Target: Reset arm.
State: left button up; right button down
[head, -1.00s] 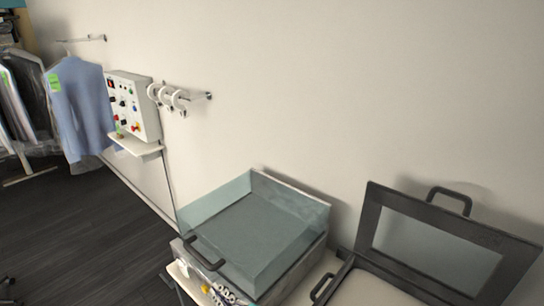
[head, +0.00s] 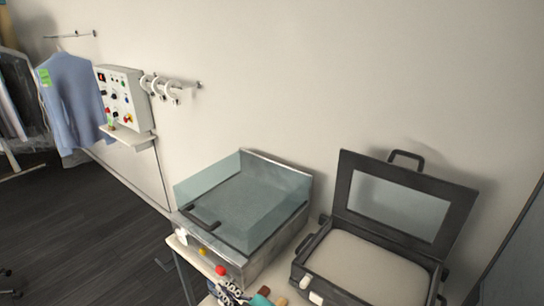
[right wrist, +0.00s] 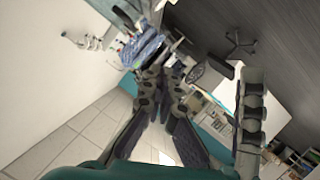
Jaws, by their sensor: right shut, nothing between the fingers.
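My right gripper (head: 226,290) shows at the bottom edge of the head view, its light linked fingers in front of the glass-walled box. Part of its teal body is cut off by the frame edge. In the right wrist view my right gripper (right wrist: 163,76) has its grey fingers together at the tips, with nothing held. The blue shirt (head: 72,100) hangs on the wall rail at the left, far from the gripper. My left gripper is not clearly visible in either view.
The glass-walled box (head: 290,186) stands below the wall, with an open dark case (head: 335,288) to its right. A control panel (head: 132,100) and white rings (head: 160,88) are on the wall. Dark floor (head: 80,230) is free at left.

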jog(key=s+d+f+m+g+h, duration=0.1)
jog(key=s+d+f+m+h, duration=0.1)
jog(key=d, duration=0.7)
jog(key=s+d+f+m+g+h+b, duration=0.1)
jog(key=s+d+f+m+h, duration=0.2)
jog(key=d+m, duration=0.4)
jog(key=s+d+f+m+g+h+b, duration=0.1)
jog(key=s+d+f+m+h, duration=0.1)
jog(key=d, duration=1)
jog(key=f+m+h, duration=0.1)
jog(key=m+h, duration=0.1)
jog(key=m, duration=0.1)
jog(key=shift+s+d+g+h, duration=0.2)
jog(key=shift+s+g+h, duration=0.1)
jog(key=shift+h, duration=0.1)
